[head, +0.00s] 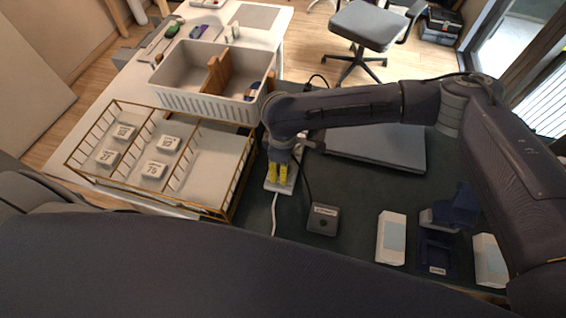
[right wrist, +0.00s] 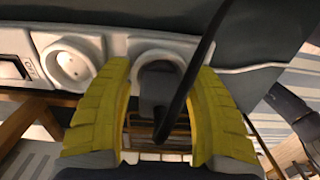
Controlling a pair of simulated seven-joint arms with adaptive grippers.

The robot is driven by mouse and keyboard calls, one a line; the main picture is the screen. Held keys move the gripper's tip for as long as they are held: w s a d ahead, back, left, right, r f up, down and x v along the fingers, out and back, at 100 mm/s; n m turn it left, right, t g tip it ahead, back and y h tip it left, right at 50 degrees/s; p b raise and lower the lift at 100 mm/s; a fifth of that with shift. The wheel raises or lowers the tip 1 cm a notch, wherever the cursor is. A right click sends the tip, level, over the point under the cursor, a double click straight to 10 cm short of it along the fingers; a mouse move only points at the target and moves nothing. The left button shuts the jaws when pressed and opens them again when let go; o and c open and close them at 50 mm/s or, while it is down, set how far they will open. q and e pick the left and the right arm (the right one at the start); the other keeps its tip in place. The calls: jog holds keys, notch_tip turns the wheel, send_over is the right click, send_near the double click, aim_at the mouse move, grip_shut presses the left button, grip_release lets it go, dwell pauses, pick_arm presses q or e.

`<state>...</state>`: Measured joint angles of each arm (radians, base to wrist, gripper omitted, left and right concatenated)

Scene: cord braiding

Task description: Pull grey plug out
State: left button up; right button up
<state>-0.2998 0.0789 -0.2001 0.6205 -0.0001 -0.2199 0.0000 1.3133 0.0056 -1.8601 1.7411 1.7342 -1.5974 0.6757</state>
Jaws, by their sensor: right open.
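In the right wrist view, a dark grey plug (right wrist: 156,86) with a black cable (right wrist: 190,85) sits at a round socket of a white power strip (right wrist: 110,45). My right gripper (right wrist: 160,75) is open, its yellow fingers on either side of the plug. Contact with the plug cannot be told. In the head view, my right gripper (head: 278,175) points down over the white strip (head: 284,189), and its wrist hides the plug there. My left gripper is not in view.
Beside the plug is an empty socket (right wrist: 68,62) and a switch (right wrist: 14,69). A gold wire basket (head: 232,195) stands left of the strip, a grey bin (head: 200,98) behind. A small dark box (head: 323,220) is to the right. A grey slab (head: 380,150) lies beyond it.

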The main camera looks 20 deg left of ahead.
jog(key=shift+c, duration=0.5)
dwell(0.3)
jog(key=c, duration=1.1)
jog(key=o, duration=1.5)
jog(key=shift+o, duration=0.2)
jog(key=shift+r, duration=0.15)
notch_tip(320, 180, up, 12)
jog(key=shift+f, duration=0.1)
